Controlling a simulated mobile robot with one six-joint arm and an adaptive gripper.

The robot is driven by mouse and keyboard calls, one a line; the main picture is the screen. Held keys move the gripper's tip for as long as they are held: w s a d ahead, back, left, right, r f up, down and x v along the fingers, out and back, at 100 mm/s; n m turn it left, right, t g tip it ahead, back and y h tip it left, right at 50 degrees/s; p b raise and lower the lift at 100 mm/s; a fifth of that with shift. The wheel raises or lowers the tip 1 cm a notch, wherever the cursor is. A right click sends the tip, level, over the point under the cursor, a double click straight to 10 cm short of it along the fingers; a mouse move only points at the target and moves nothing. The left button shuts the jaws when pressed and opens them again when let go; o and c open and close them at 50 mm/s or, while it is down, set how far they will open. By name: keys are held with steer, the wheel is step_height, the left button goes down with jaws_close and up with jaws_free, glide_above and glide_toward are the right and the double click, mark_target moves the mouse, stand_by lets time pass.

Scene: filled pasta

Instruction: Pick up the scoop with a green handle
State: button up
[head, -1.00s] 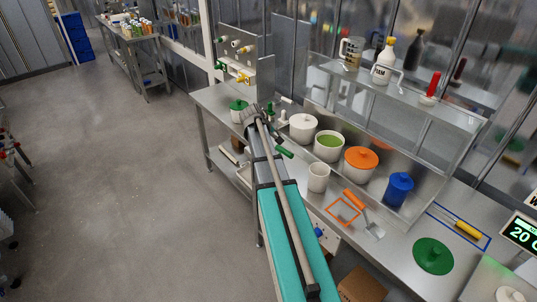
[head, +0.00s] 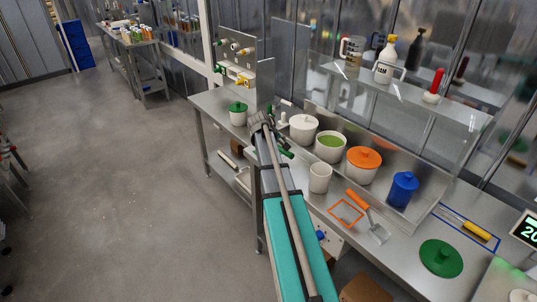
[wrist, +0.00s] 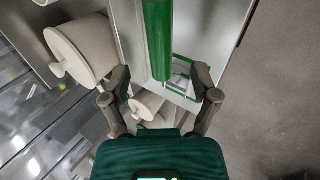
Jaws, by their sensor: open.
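A thick green handle (wrist: 158,38) runs down from the top edge of the wrist view. Its near end shows between the fingertips of my gripper (wrist: 159,78), which is open, with a gap on both sides. I cannot tell how far below the fingers it lies. The scoop's head is out of the wrist view. A green outline (wrist: 181,62) marks the bench beside the handle. In the head view my gripper (head: 259,122) is over the bench's far left part, and a green piece (head: 287,153), likely the handle, shows beside my arm, mostly hidden.
A white lidded pot (wrist: 82,50) stands close left of my fingers in the wrist view. The floor (head: 110,190) is clear.

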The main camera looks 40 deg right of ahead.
mark_target(283, 151)
steer(key=b+x, duration=0.2)
steer(key=x, duration=0.1)
steer(key=shift+a+f+b, duration=0.1)
steer(key=shift+b, duration=0.3)
steer(key=shift+b+x, duration=0.8)
steer(key=shift+x, duration=0.3)
steer(key=shift+s, duration=0.1)
steer(key=shift+c, duration=0.3)
jaws_close()
